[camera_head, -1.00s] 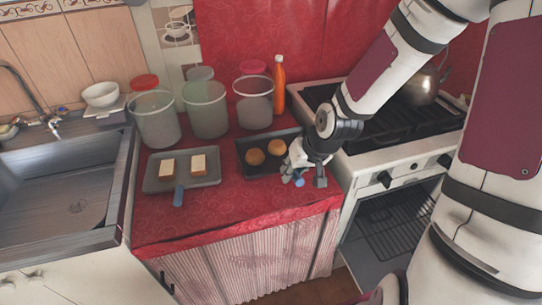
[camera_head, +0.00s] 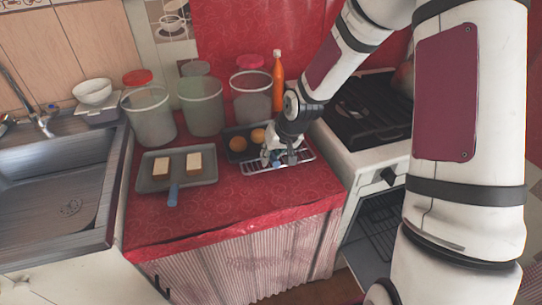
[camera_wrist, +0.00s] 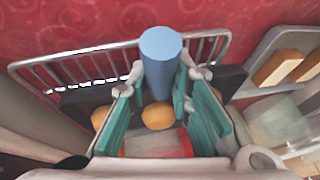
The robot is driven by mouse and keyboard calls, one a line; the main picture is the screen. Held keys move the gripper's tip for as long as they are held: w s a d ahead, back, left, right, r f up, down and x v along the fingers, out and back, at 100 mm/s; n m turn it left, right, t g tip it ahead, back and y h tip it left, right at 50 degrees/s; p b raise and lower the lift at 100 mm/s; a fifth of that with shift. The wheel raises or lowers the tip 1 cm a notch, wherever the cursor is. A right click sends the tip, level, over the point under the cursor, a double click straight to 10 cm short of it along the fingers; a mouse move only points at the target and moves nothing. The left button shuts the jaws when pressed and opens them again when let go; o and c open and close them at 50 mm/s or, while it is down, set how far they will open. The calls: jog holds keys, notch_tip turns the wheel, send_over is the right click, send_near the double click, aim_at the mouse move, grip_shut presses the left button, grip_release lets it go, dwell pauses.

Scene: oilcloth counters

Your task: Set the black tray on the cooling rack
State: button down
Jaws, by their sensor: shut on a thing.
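My gripper (camera_head: 280,160) is shut on the blue handle (camera_wrist: 160,62) of the black tray (camera_head: 230,150), which carries two round buns (camera_head: 237,144). In the wrist view, parts of the dark tray (camera_wrist: 234,79) show beside the fingers, with the buns (camera_wrist: 158,116) between them. The wire cooling rack (camera_head: 300,157) lies on the red counter. Its front part shows from under the tray and my gripper, and its bars also show in the wrist view (camera_wrist: 60,72). I cannot tell whether the tray touches the rack.
A grey tray (camera_head: 152,183) with two bread pieces and a blue handle lies to the left. Several clear canisters (camera_head: 201,107) and an orange bottle (camera_head: 278,80) stand behind. The stove (camera_head: 372,117) is right, the sink (camera_head: 60,170) left. The front counter is clear.

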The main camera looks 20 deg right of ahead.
jog(key=c, duration=1.5)
grip_release()
jog(key=shift+o, duration=0.2)
jog(key=shift+r, duration=0.1)
jog(key=p+v, duration=0.4)
jog(key=v, duration=0.8)
jog(key=s+r, duration=0.5)
jog(key=s, duration=0.5)
jog(key=s+a+r+h, duration=0.1)
jog(key=s+r, duration=0.4)
jog(key=s, duration=0.5)
jog(key=s+r+g+h, duration=0.1)
jog(key=s+r, duration=0.4)
jog(key=s, duration=0.5)
jog(key=shift+s+a+r+n, duration=0.25)
jog(key=shift+a+r+n, duration=0.1)
jog(key=shift+r+n, duration=0.05)
notch_tip(320, 180, up, 4)
jog(key=p, duration=0.3)
jog(key=shift+s+f+t, duration=0.1)
jog(key=shift+t, duration=0.2)
